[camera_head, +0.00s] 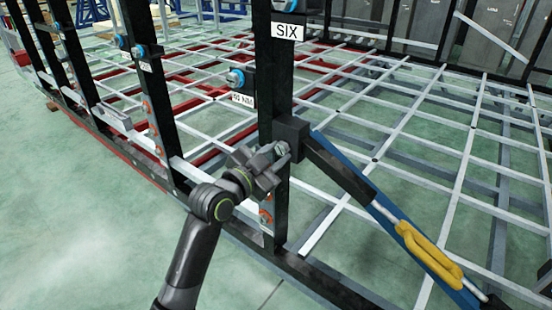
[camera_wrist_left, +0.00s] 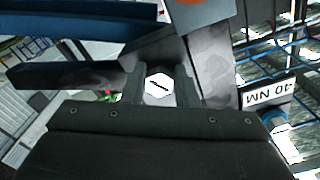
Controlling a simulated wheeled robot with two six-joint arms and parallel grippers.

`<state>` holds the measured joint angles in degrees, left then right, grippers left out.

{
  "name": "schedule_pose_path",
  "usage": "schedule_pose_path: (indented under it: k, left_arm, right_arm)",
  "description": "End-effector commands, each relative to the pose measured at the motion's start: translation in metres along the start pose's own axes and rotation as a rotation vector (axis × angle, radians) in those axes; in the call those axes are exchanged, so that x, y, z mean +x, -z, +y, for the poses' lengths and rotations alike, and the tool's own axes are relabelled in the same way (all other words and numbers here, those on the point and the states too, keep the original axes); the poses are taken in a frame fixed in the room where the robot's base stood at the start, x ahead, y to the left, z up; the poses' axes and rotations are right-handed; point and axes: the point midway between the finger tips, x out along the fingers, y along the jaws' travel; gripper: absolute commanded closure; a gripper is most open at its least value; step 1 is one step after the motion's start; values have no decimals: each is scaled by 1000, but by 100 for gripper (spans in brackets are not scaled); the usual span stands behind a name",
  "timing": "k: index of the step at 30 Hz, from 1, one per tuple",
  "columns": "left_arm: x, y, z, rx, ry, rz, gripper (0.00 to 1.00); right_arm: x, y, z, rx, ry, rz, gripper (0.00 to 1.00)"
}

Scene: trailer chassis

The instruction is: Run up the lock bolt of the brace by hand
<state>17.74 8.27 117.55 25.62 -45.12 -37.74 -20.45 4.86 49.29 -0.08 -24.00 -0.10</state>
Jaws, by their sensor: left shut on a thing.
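The brace (camera_head: 345,178) is a black and blue bar with a yellow handle (camera_head: 430,255), slanting down to the right from a black block (camera_head: 291,131) on the post marked SIX (camera_head: 283,75). The lock bolt (camera_head: 282,149) is at that block; in the left wrist view its pale hex head (camera_wrist_left: 158,87) bears a dark line. My left gripper (camera_head: 275,161) comes from the lower left, its fingers (camera_wrist_left: 159,80) on either side of the head and shut on it. The bolt's shank is hidden. My right gripper is out of view.
A 40 NM label (camera_head: 242,100) and a blue-collared bolt (camera_head: 236,78) sit left of the post. Orange-marked bolts (camera_head: 265,217) line its lower part. More black posts (camera_head: 140,90) stand to the left. A grey and red lattice frame (camera_head: 400,125) lies behind, over green floor.

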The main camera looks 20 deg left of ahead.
Motion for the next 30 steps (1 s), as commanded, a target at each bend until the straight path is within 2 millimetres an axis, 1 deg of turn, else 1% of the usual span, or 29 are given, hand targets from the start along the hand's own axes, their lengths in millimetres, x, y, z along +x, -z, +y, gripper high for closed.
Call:
schedule_pose_path:
  k: [1, 17, 18, 23, 30]
  left_arm:
    - [-1, -3, 2, 10, -4, -6, 96]
    - [-1, -2, 1, 34, -4, -4, 96]
    - [-1, -2, 1, 34, -4, -4, 72]
    - [-1, -1, 1, 34, -3, -2, 51]
    - [0, 0, 0, 34, -1, -1, 51]
  right_arm:
    - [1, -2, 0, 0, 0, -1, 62]
    - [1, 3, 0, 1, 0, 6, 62]
    - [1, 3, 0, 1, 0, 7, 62]
    - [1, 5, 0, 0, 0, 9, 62]
    - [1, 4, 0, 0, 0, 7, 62]
